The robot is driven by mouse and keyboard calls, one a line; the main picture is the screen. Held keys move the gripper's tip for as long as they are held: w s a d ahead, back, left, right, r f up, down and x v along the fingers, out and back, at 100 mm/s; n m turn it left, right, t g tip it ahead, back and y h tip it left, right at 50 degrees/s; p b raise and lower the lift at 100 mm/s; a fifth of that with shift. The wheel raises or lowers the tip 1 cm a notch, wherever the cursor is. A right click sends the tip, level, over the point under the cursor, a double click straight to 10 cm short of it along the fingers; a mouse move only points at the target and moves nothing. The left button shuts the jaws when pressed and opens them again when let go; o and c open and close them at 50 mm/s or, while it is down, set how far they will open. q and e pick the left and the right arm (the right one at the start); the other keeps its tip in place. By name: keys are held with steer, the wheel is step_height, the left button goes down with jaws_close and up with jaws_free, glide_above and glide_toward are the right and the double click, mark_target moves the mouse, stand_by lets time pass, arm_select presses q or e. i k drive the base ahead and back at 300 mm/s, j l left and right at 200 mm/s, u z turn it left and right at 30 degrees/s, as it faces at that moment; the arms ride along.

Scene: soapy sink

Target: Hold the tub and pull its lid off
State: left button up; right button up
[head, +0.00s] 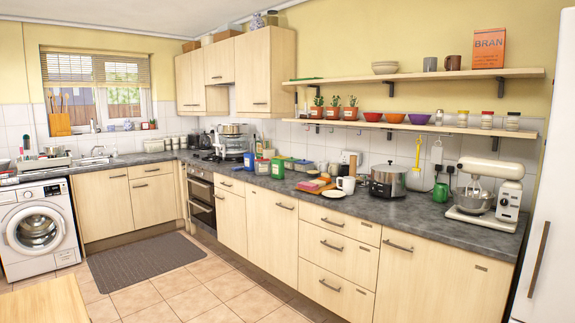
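Neither of my grippers is in view.
Shelves (415,75) hang above. The tiled floor (185,282) is open around a dark mat (145,262).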

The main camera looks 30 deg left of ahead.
mark_target(262, 168)
steer(key=i+l+u, duration=0.1)
steer(key=i+l, duration=0.15)
steer(key=i, duration=0.25)
steer(key=i+l, duration=0.25)
steer(key=i, duration=0.2)
steer(key=i+j+u, duration=0.15)
steer(key=i+u, duration=0.15)
steer(key=u, duration=0.15)
steer(key=i+u, duration=0.45)
steer(key=i+l+u, duration=0.1)
steer(key=u, duration=0.4)
steer(key=i+j+u, duration=0.1)
steer(key=i+u, duration=0.15)
steer(key=i, duration=0.25)
steer(key=i+u, duration=0.3)
steer(key=i, duration=0.2)
steer(key=i+j+z, duration=0.35)
steer(key=i, duration=0.15)
steer(key=i+j+z, duration=0.35)
steer(key=i, duration=0.15)
steer(key=i+j+z, duration=0.35)
steer(key=i+j, duration=0.1)
steer(key=j, duration=0.05)
